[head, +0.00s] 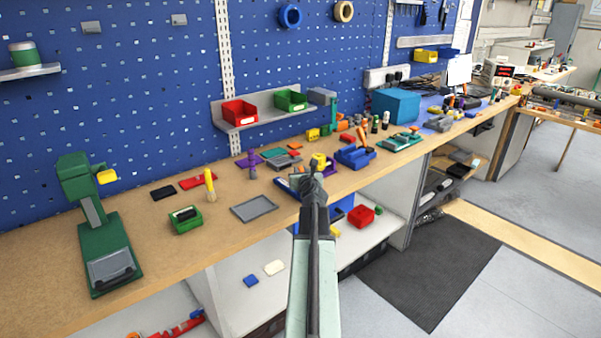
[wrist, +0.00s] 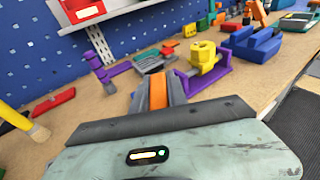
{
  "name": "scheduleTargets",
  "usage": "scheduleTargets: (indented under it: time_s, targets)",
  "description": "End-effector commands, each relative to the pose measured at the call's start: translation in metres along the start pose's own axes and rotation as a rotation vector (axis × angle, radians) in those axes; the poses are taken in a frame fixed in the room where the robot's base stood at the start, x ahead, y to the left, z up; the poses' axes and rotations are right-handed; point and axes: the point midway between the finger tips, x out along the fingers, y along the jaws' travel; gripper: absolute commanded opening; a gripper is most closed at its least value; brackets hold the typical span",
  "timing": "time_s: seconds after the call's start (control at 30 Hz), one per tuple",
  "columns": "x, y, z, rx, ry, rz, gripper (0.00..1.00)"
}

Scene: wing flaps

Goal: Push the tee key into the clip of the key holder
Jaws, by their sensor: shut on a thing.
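My gripper (head: 313,187) is at the front edge of the bench, at the end of my outstretched arm. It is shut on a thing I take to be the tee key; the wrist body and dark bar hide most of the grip. In the wrist view, grey and orange parts (wrist: 176,92) stand beyond the bar, beside a purple block. A purple bracket with a yellow hex-topped piece (wrist: 204,57) is just to their right; I take it for the key holder. Its clip cannot be made out. In the head view the yellow piece (head: 319,160) shows just beyond my gripper.
A purple T-shaped piece (head: 251,164) stands further left. A grey tray (head: 254,208), green block with black top (head: 185,218) and blue fixture (head: 355,156) are nearby on the bench. Red and green bins (head: 240,112) sit on a shelf behind.

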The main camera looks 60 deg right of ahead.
Motion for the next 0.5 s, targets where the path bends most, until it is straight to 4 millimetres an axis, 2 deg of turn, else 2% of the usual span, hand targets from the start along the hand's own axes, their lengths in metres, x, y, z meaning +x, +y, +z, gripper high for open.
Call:
scheduleTargets:
  time_s: [0.2, 0.23, 0.3, 0.5]
  targets:
    - [0.0005, 0.0, -0.0027, 0.0, 0.0, 0.0, 0.0]
    - [0.0003, 0.0, -0.002, 0.0, 0.0, 0.0, 0.27]
    - [0.0004, 0.0, -0.0018, 0.0, 0.0, 0.0, 0.44]
    - [0.0003, 0.0, -0.0017, 0.0, 0.0, 0.0, 0.44]
